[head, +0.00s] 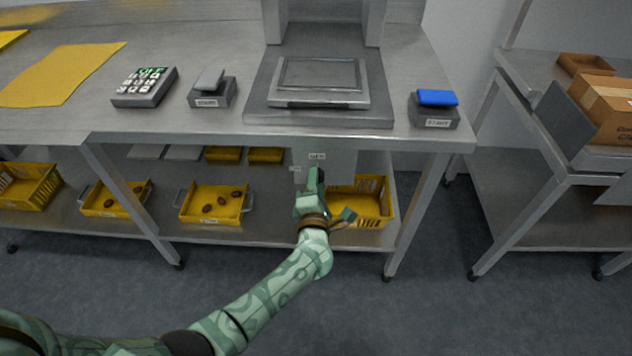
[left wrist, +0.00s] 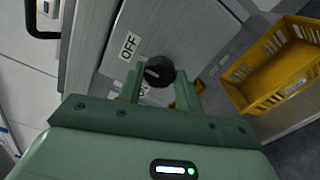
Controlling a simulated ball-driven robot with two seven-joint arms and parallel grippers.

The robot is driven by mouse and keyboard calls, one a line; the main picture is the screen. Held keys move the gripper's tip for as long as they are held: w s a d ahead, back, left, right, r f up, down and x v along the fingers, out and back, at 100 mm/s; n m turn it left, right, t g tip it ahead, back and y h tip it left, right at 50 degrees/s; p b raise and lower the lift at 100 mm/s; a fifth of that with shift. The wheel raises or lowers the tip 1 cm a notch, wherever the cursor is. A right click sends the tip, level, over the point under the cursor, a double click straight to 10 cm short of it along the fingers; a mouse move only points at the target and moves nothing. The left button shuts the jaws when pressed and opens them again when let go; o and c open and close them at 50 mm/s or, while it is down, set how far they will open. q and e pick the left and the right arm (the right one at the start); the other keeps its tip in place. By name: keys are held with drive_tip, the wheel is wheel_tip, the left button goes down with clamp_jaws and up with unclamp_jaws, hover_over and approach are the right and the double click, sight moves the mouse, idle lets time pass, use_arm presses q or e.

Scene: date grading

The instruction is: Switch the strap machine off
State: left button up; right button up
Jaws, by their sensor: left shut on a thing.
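A dark round knob (left wrist: 158,70) sits on a grey panel (left wrist: 182,32) in the left wrist view, with an OFF label (left wrist: 130,46) beside it. My left gripper (left wrist: 158,82) is shut on the knob, one green finger on each side. In the head view the left gripper (head: 314,184) is under the table's front edge, in front of the grey panel (head: 340,160), and hides the knob. A small label (head: 317,156) shows just above the gripper. My right gripper is in neither view.
The steel table (head: 225,120) overhangs the panel. Beside the gripper a yellow crate (head: 370,207) stands on the lower shelf; it also shows in the left wrist view (left wrist: 262,90). A tray with dates (head: 243,193) is left of it. The floor in front is clear.

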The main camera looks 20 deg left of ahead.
use_arm(q)
drive_tip(key=shift+f, duration=0.1)
idle(0.4)
drive_tip(key=o, duration=1)
drive_tip(key=shift+p+v, duration=1.9)
drive_tip(key=shift+v, duration=6.3)
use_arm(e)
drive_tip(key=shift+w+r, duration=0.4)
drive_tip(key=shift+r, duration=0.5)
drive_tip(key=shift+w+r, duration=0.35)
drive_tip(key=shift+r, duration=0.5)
use_arm(q)
drive_tip(key=shift+d, duration=0.15)
